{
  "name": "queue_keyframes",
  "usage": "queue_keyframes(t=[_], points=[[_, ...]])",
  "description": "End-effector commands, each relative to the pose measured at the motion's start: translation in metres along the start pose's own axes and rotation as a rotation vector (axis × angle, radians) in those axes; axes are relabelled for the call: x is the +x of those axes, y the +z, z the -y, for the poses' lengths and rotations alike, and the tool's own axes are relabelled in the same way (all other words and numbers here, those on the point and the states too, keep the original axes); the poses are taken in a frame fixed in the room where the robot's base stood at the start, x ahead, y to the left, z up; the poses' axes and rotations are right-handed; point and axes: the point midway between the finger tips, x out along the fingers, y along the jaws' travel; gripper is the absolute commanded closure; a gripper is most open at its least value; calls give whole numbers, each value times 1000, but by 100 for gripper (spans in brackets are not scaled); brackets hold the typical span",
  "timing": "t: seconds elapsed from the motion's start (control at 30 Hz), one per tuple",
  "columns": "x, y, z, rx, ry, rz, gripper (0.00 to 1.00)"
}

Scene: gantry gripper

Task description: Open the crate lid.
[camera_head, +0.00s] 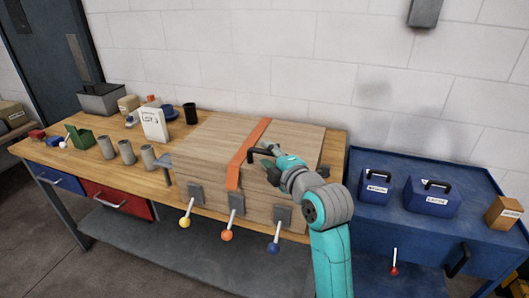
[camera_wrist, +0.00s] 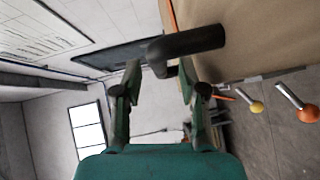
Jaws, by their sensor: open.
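The wooden crate (camera_head: 205,152) stands on the workbench, its lid closed, with an orange strap (camera_head: 240,165) across it. A black handle (camera_head: 257,151) sticks up from the lid. It looms large in the wrist view (camera_wrist: 195,41), against the pale wood of the crate (camera_wrist: 262,45). My gripper (camera_head: 268,161) is at the handle, over the lid. In the wrist view its two fingers (camera_wrist: 158,80) are apart, with the handle's end across the gap between the tips. Whether they touch it I cannot tell. Three latch levers with yellow (camera_head: 185,222), orange (camera_head: 227,235) and blue (camera_head: 273,248) knobs hang down the crate's front.
Grey cylinders (camera_head: 126,152), a green bin (camera_head: 80,138), a white sign (camera_head: 154,124) and a black cup (camera_head: 190,112) stand left of the crate. A blue cabinet (camera_head: 400,215) at the right bears two blue cases (camera_head: 432,198) and a small wooden box (camera_head: 503,212). A white wall is behind.

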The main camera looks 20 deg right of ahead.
Motion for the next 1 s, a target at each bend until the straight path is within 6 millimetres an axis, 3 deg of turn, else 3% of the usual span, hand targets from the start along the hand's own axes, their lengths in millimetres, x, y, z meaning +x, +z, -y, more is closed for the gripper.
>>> queue_keyframes(t=[0.2,0.53,0.57,0.7,0.73,1.0], points=[[20,0,0,0,0,-1,59],[23,0,0,1,-1,0,59],[23,0,0,1,-1,0,61],[23,0,0,1,-1,0,96],[23,0,0,1,-1,0,100],[23,0,0,1,-1,0,100]])
